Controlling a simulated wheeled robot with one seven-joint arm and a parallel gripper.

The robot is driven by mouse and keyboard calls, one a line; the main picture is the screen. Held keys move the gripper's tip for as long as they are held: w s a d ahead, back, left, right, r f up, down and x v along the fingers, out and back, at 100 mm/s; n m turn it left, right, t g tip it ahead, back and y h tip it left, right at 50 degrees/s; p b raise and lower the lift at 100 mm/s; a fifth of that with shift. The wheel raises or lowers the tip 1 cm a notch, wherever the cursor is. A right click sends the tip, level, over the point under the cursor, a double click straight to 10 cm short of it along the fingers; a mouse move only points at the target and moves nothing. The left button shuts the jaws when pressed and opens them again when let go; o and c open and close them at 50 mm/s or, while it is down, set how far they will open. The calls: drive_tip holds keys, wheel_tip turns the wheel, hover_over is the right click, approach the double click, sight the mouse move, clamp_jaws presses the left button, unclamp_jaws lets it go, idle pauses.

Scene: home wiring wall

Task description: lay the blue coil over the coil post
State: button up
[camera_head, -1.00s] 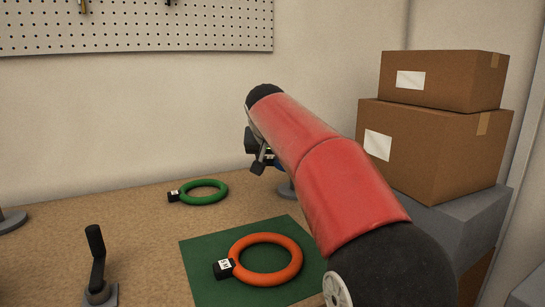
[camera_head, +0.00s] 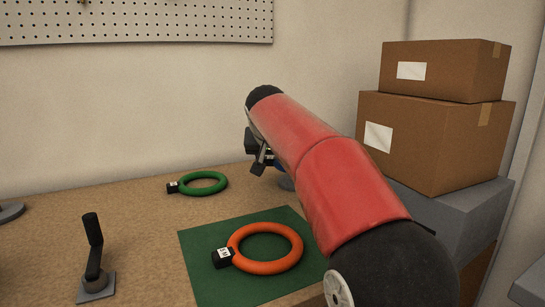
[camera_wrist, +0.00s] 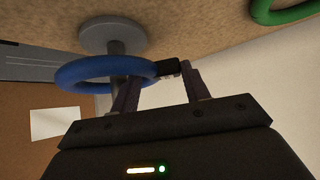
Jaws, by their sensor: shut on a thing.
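The blue coil (camera_wrist: 85,72) is a ring with a black block (camera_wrist: 165,68) on its side. My gripper (camera_wrist: 158,84) is shut on the coil at that block. The grey coil post (camera_wrist: 113,34), with a round base, stands in line with the ring in the wrist view, which shows the bench at the top. The post overlaps the ring there; I cannot tell for certain whether the ring is around it or beside it. In the head view my gripper (camera_head: 262,158) is beyond the bend of my red arm, which hides most of the coil and post.
An orange coil (camera_head: 265,262) lies on a green mat (camera_head: 205,285). A green coil (camera_head: 205,183) lies behind it on the bench. A crank handle (camera_head: 94,258) stands at left. Cardboard boxes (camera_head: 435,145) are stacked at right, and a pegboard (camera_head: 140,22) hangs on the wall.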

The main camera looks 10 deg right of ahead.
drive_tip(key=shift+f+b, duration=1.4)
drive_tip(key=shift+f, duration=0.4)
drive_tip(key=o, duration=1.3)
drive_tip(key=shift+f, duration=0.1)
drive_tip(key=v, duration=0.8)
drive_tip(key=shift+a+p, duration=0.1)
drive_tip(key=shift+p, duration=0.3)
